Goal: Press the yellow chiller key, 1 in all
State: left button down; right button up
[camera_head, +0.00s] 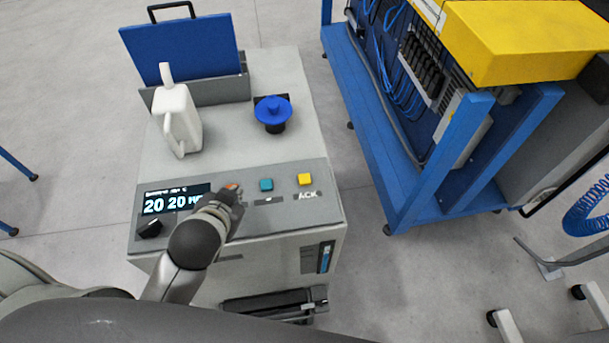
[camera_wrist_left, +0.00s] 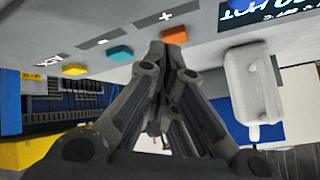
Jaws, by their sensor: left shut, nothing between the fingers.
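The yellow key (camera_head: 305,179) sits at the right of the chiller's sloped front panel (camera_head: 288,213), above the letters ACK. It also shows in the left wrist view (camera_wrist_left: 75,69), left of the teal key (camera_wrist_left: 121,53) and the orange key (camera_wrist_left: 175,34). My left gripper (camera_head: 236,193) is shut and empty, with its fingertips over the panel close to the orange key. I cannot tell whether they touch it. The fingertips also show in the left wrist view (camera_wrist_left: 167,48), apart from the yellow key. My right gripper is not in view.
A lit display (camera_head: 172,201) and a black knob (camera_head: 149,229) are left of my gripper. A white jug (camera_head: 179,118), a blue cap (camera_head: 272,111) and an open blue lid (camera_head: 183,52) stand behind the panel. A blue-framed rack (camera_head: 432,180) stands to the right, across clear floor.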

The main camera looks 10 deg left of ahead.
pick_arm(q)
jog(key=w+d+r+m+t+h, duration=0.1)
jog(key=w+d+r+m+t, duration=0.15)
jog(key=w+r+t, duration=0.5)
jog(key=w+d+r+m+t, duration=0.1)
jog(key=w+r+m+t, duration=0.3)
jog(key=r, duration=0.6)
jog(key=d+r+m+g+h, duration=0.3)
jog(key=d+r+m+h, duration=0.5)
jog(key=d+m+h, duration=0.6)
jog(key=s+d+f+m+g+h, duration=0.1)
jog(key=d+f+m+g+h, duration=0.35)
jog(key=m+g, duration=0.6)
jog(key=w+a+f+m+g+y, duration=0.1)
jog(key=a+f+m+y, duration=0.1)
jog(key=a+f+y, duration=0.2)
jog(key=w+a+f+m+y, duration=0.2)
jog(key=a+f+y, duration=0.3)
jog(key=f, duration=0.5)
jog(key=shift+a+m+g+y, duration=0.25)
jog(key=shift+m+g+y, duration=0.15)
jog(key=shift+y, duration=0.05)
